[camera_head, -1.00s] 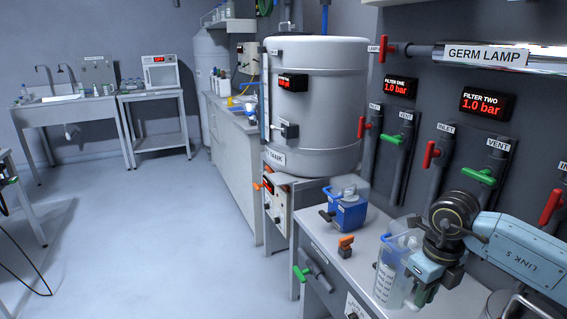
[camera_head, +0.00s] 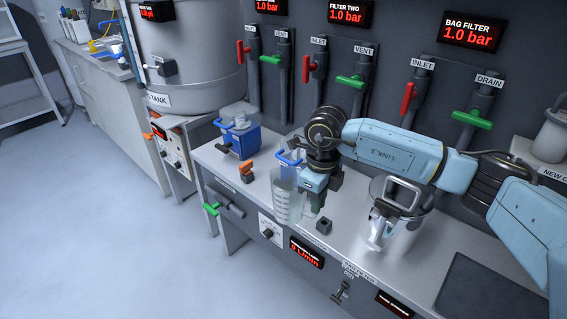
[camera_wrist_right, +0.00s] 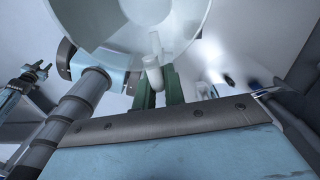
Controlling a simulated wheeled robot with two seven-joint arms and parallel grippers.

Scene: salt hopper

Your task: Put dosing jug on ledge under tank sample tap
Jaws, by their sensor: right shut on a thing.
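A clear jug with white graduations (camera_head: 284,202) is upright at the front of the bench, in the head view. I cannot tell whether its base touches the bench. My right gripper (camera_head: 313,197) is at its right side, shut on it. In the right wrist view, the gripper's green fingers (camera_wrist_right: 159,92) close on a pale handle-like part below the jug's pale round body (camera_wrist_right: 178,22). The big grey tank (camera_head: 190,55) stands at upper left, with a dark tap (camera_head: 160,67) on its front. I cannot make out a ledge under it. My left gripper is out of view.
A blue container (camera_head: 241,140) and an orange-handled valve (camera_head: 247,172) sit left of the jug. A small dark block (camera_head: 323,226) and a steel pot (camera_head: 397,215) are to its right. Red and green valve handles line the wall behind.

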